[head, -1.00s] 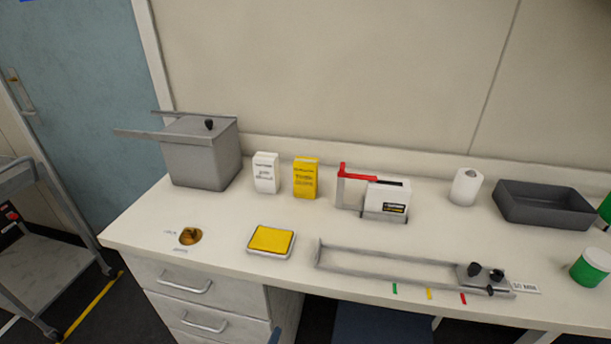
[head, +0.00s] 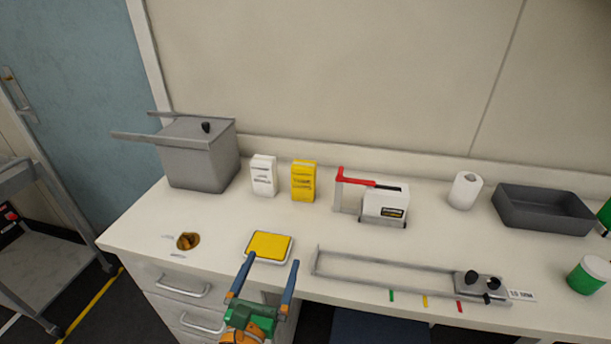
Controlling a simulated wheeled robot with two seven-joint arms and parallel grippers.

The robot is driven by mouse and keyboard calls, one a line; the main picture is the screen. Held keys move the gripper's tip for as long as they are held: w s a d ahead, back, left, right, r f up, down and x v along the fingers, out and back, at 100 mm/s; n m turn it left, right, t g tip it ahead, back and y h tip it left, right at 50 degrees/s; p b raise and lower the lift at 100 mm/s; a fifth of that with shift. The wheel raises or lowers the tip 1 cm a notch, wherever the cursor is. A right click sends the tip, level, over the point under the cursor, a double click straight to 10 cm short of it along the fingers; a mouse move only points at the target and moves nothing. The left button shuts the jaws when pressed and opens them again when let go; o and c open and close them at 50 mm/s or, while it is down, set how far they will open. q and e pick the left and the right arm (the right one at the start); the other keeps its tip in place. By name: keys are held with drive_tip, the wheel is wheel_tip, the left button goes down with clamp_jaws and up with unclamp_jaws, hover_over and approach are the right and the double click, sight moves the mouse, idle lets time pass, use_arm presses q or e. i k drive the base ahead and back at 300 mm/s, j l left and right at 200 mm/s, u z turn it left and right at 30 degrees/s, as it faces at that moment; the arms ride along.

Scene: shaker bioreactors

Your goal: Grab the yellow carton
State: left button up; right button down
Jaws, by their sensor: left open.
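The yellow carton (head: 303,182) stands upright towards the back of the white bench, just right of a similar white carton (head: 263,176). My left gripper (head: 272,258) comes in at the bottom of the head view, with two blue fingers spread apart and nothing between them. It is at the bench's front edge, by the yellow-topped pad, well short of the yellow carton. My right gripper is not in view.
A yellow-topped pad (head: 269,246) lies near the front edge. A grey lidded box (head: 200,160) stands left, a white device with a red lever (head: 384,202) right, and a metal rail frame (head: 385,268) front right. Bench surface between pad and cartons is clear.

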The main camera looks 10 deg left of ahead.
sight(303, 173)
drive_tip(key=i, duration=0.85)
